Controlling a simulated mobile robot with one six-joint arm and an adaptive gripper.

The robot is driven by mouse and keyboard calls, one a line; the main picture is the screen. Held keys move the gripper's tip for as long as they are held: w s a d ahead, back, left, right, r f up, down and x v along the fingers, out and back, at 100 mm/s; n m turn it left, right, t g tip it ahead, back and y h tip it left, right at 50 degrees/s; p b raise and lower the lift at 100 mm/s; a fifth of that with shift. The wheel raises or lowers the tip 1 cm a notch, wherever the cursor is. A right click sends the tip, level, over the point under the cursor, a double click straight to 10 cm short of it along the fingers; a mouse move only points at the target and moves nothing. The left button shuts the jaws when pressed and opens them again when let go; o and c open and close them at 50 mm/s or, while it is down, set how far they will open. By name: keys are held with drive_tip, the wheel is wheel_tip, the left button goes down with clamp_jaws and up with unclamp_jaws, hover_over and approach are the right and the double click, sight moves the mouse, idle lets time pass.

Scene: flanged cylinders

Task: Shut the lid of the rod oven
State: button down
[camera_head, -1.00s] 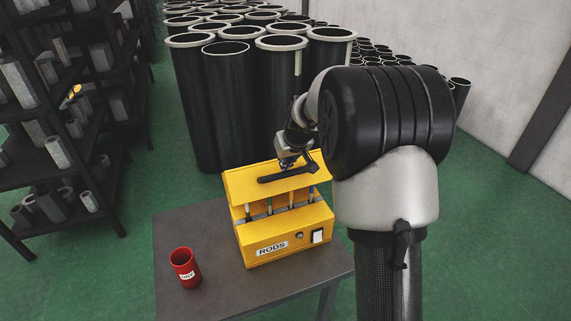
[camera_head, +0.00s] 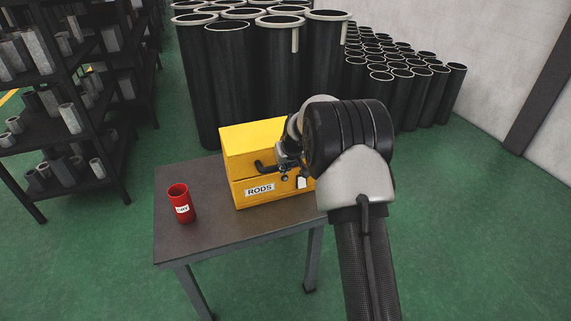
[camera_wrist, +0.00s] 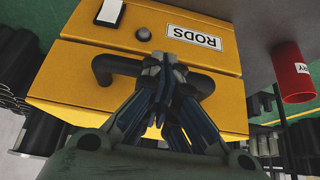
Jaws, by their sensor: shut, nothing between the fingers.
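The yellow rod oven (camera_head: 243,199) stands on a dark table, with a RODS label on its front. Its lid (camera_head: 250,137) is down over the box, and no rods show. A thin dark seam runs between lid and body. The black lid handle (camera_head: 264,167) is at the front of the lid. My gripper (camera_head: 288,172) is at the oven's front by the handle, partly hiding it. In the wrist view my gripper (camera_wrist: 165,62) is shut and empty, its fingertips over the middle of the handle (camera_wrist: 104,66). I cannot tell whether they touch it.
A red cup (camera_head: 180,204) stands on the table (camera_head: 205,235) left of the oven. Tall black flanged cylinders (camera_head: 230,85) stand behind. Dark shelves (camera_head: 85,185) with metal pieces are at the left. The table's front left is clear.

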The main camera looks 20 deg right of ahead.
drive_tip(key=shift+s+f, duration=0.1)
drive_tip(key=shift+f, duration=0.25)
wheel_tip(320, 180, up, 5)
drive_tip(key=p, duration=0.3)
drive_tip(key=s+f+b, duration=0.1)
drive_tip(key=s+f, duration=0.1)
drive_tip(key=s, duration=0.7)
drive_tip(key=shift+f+b, duration=0.25)
drive_tip(key=shift+b, duration=0.1)
drive_tip(key=shift+r, duration=0.1)
